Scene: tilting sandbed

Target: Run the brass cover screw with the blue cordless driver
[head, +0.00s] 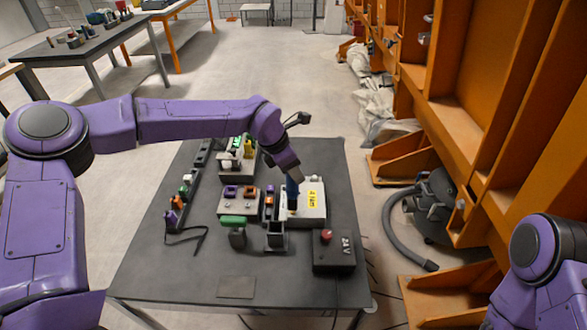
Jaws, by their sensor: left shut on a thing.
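My left gripper (290,175) reaches over the dark table from the left and points down. It is shut on the blue cordless driver (292,190), which stands roughly upright with its dark lower end over the pale block with a yellow label (315,212). I cannot tell whether the driver's tip touches the block. The brass cover screw cannot be made out; the driver and gripper may hide it. Part of my right arm shows at the lower right, but its gripper is out of view.
A dark open holder (275,238) and a grey block with purple and orange parts (238,203) stand to the left. The table's (190,268) front left is mostly clear.

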